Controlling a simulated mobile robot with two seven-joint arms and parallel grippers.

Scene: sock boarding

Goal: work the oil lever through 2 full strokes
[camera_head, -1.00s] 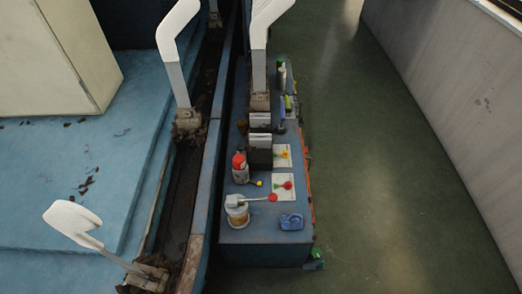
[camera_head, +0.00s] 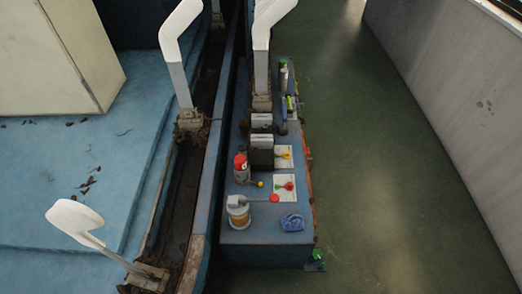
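A round oil pot (camera_head: 238,214) with an amber band and a pale cap stands on the near part of the blue machine bench. A thin lever (camera_head: 258,200) runs right from its top, close to level, and ends in a red knob (camera_head: 274,199). I take this to be the oil lever. Nothing touches it. Neither of my grippers shows in the view.
A red-capped bottle (camera_head: 241,169) stands behind the pot. White plates with coloured knobs (camera_head: 284,187) lie to the right. A crumpled blue cloth (camera_head: 292,223) lies near the front edge. White sock forms (camera_head: 262,45) stand along the track. The green floor (camera_head: 390,200) at right is clear.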

